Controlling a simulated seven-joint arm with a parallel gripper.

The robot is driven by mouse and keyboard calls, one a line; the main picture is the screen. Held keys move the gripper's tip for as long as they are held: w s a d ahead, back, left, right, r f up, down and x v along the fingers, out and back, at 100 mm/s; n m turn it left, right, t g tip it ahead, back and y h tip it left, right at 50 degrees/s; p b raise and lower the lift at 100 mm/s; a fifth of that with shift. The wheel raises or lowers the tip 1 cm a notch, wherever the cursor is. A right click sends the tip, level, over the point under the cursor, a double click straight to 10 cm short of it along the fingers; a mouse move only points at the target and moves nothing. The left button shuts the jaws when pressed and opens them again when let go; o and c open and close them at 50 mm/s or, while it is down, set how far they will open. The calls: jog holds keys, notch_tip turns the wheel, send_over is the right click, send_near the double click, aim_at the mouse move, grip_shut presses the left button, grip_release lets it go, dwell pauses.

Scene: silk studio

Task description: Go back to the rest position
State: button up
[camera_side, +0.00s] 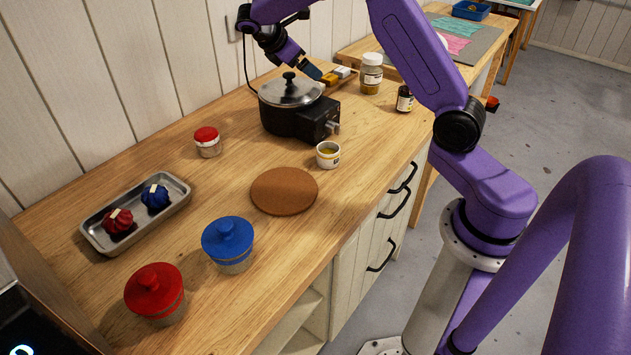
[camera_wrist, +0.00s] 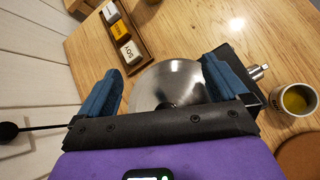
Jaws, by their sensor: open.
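My gripper (camera_side: 313,71) is in the air by the far right of the lidded pot, its blue fingers pointing down and to the right. In the wrist view my gripper (camera_wrist: 163,72) shows both blue fingers spread wide with nothing held between them. The steel pot lid (camera_side: 291,92) with a black knob sits on the black cooker (camera_side: 295,122). In the wrist view the lid (camera_wrist: 165,82) lies below and between the fingers, its lower part hidden by my gripper's body.
A small cup (camera_side: 328,160) and a brown round mat (camera_side: 284,191) lie in front. Red-lidded and blue-lidded jars (camera_side: 228,250) and a metal tray (camera_side: 98,238) are nearer.

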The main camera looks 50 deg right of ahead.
jog(key=s+a+r+t+y, duration=0.25)
jog(key=s+a+y, duration=0.25)
jog(key=s+a, duration=1.15)
jog(key=s+a+f+y, duration=0.2)
jog(key=s, duration=0.8)
jog(key=s+a+f+y, duration=0.2)
jog(key=s, duration=0.9)
jog(key=shift+a+f+g+y, duration=0.25)
jog(key=shift+a+g+y, duration=0.05)
jog(key=shift+a+g, duration=0.15)
